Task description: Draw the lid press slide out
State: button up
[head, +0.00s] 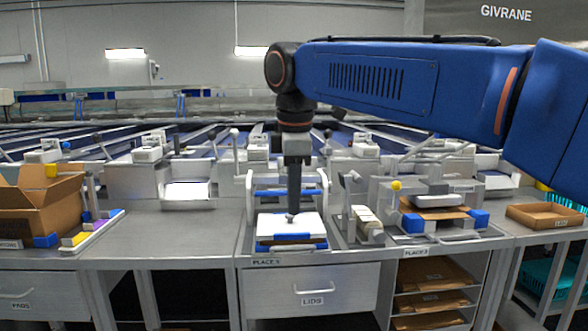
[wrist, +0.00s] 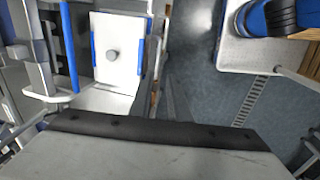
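The lid press (head: 250,190) stands at the middle station, a pale frame with blue cross bars. Its slide appears to be the white plate (head: 270,226) with blue edging, low at the front of the frame. A small round grey knob (head: 291,217) stands on the plate. In the wrist view the plate (wrist: 125,72) and knob (wrist: 112,54) show from above, with blue strips along both sides. My gripper (head: 293,210) points straight down, its narrow dark end at or just above the knob. Contact and finger gap cannot be made out.
A small stand (head: 362,225) and another press-like device (head: 437,200) stand to the right. A cardboard box (head: 38,205) is at the left. Bare counter (head: 190,232) lies left of the press.

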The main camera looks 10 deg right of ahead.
notch_tip(320, 180, up, 6)
jog(key=s, duration=0.1)
jog(key=shift+s+r, duration=0.15)
jog(key=shift+r, duration=0.1)
jog(key=s+d+f+m+t, duration=0.1)
jog(key=s+d+f+m, duration=0.4)
jog(key=f, duration=0.6)
jog(key=s+d+f+m, duration=0.5)
jog(key=s+f+m, duration=0.1)
jog(key=f, duration=0.6)
jog(key=s+d+f+m+t, duration=0.1)
jog(key=s+d+f+m, duration=0.4)
jog(key=f, duration=0.6)
jog(key=shift+s+d+f+t, duration=0.2)
jog(key=shift+s+f+t, duration=0.1)
jog(key=shift+s, duration=0.8)
jog(key=shift+d, duration=0.1)
